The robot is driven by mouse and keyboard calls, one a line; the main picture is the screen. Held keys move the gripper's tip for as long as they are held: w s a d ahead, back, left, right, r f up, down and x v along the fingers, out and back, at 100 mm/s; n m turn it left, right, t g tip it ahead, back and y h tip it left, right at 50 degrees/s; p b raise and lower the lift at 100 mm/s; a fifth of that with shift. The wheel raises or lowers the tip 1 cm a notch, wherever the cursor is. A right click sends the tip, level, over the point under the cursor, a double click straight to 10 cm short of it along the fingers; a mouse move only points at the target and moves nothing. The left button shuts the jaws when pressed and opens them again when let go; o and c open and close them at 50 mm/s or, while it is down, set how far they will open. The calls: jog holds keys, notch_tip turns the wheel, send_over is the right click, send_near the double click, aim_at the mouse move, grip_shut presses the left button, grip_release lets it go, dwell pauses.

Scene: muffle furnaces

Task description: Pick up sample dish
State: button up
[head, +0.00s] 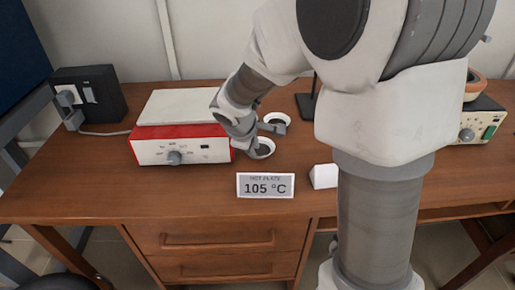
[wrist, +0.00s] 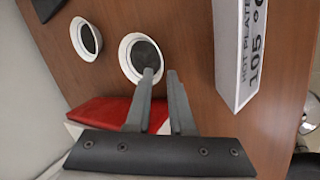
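Two small white round dishes with dark insides are on the brown desk. In the head view the nearer dish (head: 267,149) is right of the hot plate, and the farther dish (head: 277,117) is just behind it. Both show in the wrist view, one near the centre (wrist: 141,50) and one at upper left (wrist: 87,39). In the head view my gripper (head: 258,139) partly hides the dishes.
The red and white hot plate (head: 181,148) stands left of the dishes. A "HOT PLATE 105 °C" sign (head: 265,185) is in front, with a white block (head: 323,176) beside it. A black box (head: 90,95) is at left, a control unit (head: 480,120) at right.

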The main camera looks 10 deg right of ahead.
aim_at(258, 164)
jog(key=b+x, duration=0.1)
jog(key=x, duration=0.3)
jog(key=shift+d+f+b, duration=0.2)
jog(key=shift+d+b, duration=0.05)
jog(key=shift+b, duration=0.05)
grip_shut()
jog(key=shift+s, duration=0.1)
dwell(1.0)
